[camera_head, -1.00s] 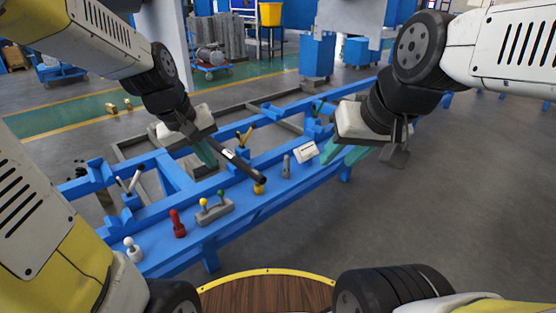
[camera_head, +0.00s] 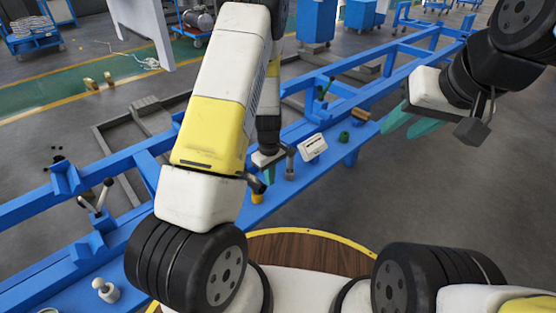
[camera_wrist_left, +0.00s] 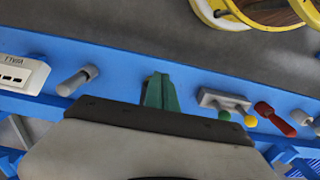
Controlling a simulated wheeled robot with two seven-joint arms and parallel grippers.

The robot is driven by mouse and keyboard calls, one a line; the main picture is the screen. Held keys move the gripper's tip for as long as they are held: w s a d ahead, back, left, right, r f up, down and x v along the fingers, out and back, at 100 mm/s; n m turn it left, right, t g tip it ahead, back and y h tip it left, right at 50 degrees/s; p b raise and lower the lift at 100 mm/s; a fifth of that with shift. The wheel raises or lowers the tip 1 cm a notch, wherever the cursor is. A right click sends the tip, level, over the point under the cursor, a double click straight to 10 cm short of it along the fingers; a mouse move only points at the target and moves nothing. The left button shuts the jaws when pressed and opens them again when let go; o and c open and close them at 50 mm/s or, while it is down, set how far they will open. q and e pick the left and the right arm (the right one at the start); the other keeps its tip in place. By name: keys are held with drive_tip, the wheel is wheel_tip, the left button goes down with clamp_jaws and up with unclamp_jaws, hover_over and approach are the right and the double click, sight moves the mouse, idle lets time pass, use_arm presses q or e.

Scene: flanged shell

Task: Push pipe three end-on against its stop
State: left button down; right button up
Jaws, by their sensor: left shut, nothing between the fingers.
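A dark pipe (camera_head: 257,186) shows only its near end beside my left arm; the rest is hidden behind that arm. I cannot tell whether it is pipe three. My left gripper (camera_head: 268,176) has its green fingers pointing down close to the pipe's end, over the blue bench. In the left wrist view its green fingers (camera_wrist_left: 160,92) are together and empty, with no pipe visible there. My right gripper (camera_head: 402,128) is at the right, above the grey floor, with its green fingers apart and empty. I cannot pick out the stop.
The blue frame (camera_head: 40,206) runs diagonally across the view. On it stand a white labelled box (camera_head: 313,147), a grey cylinder (camera_head: 290,163), a green part (camera_head: 344,137), a yellow part (camera_head: 257,197) and a white knob (camera_head: 105,290). Open floor lies to the right.

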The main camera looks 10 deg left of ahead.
sight(251, 178)
use_arm(q)
drive_tip(key=w+a+f, duration=0.2)
drive_tip(key=a+f, duration=0.1)
drive_tip(key=f, duration=0.6)
drive_tip(key=shift+w, duration=0.15)
drive_tip(key=shift+a, duration=0.15)
drive_tip(key=w+a, duration=0.1)
drive_tip(key=a, duration=0.1)
drive_tip(key=w+a, duration=0.3)
drive_tip(key=a, duration=0.1)
drive_tip(key=shift+w, duration=0.35)
